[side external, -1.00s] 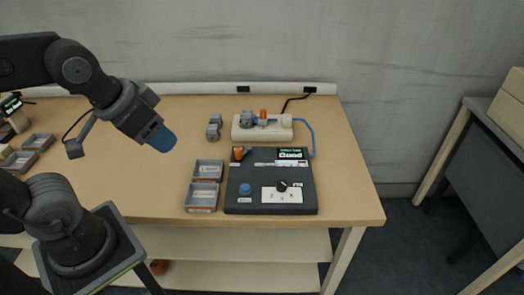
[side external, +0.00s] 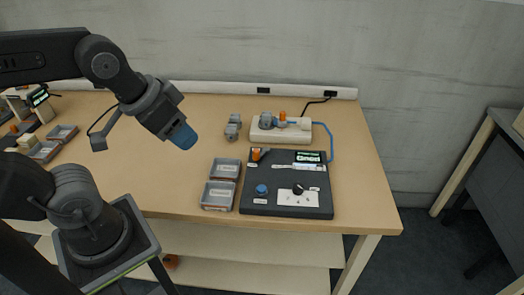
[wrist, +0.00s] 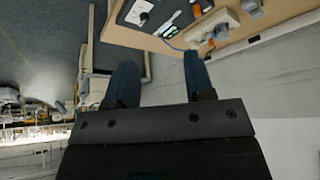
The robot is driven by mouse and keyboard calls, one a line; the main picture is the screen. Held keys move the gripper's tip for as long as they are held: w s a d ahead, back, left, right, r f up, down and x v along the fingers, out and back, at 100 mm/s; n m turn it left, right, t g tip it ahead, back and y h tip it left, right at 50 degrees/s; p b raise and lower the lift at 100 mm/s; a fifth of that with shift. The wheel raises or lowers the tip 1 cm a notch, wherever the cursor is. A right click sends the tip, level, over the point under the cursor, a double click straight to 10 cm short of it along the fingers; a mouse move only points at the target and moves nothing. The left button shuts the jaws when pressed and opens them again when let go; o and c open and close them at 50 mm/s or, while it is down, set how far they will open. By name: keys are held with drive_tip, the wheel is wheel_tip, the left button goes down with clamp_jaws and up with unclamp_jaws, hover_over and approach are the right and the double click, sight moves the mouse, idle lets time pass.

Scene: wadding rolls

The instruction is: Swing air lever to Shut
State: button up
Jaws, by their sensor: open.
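The dark control panel (side external: 287,183) lies on the table with a small screen, a blue button, a black dial and a short orange lever (side external: 257,155) at its upper left corner. I take this lever as the air lever; its label is too small to read. Part of the panel shows at the top of the wrist view (wrist: 150,12). My gripper (side external: 184,136) is above the table, left of the panel and well apart from the lever. In the wrist view its two blue fingers (wrist: 159,66) are spread with nothing between them.
Behind the panel is a beige block (side external: 281,132) with grey and orange fittings and a blue hose (side external: 331,143). Two grey trays (side external: 219,195) stand left of the panel. A grey part (side external: 233,127) stands left of the block. The table's left middle is clear.

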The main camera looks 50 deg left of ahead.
idle(0.3)
drive_tip(key=m+g, duration=0.6)
hover_over(256, 150)
wheel_tip(256, 150, down, 11)
wheel_tip(256, 150, down, 14)
drive_tip(key=shift+f, duration=0.2)
clamp_jaws()
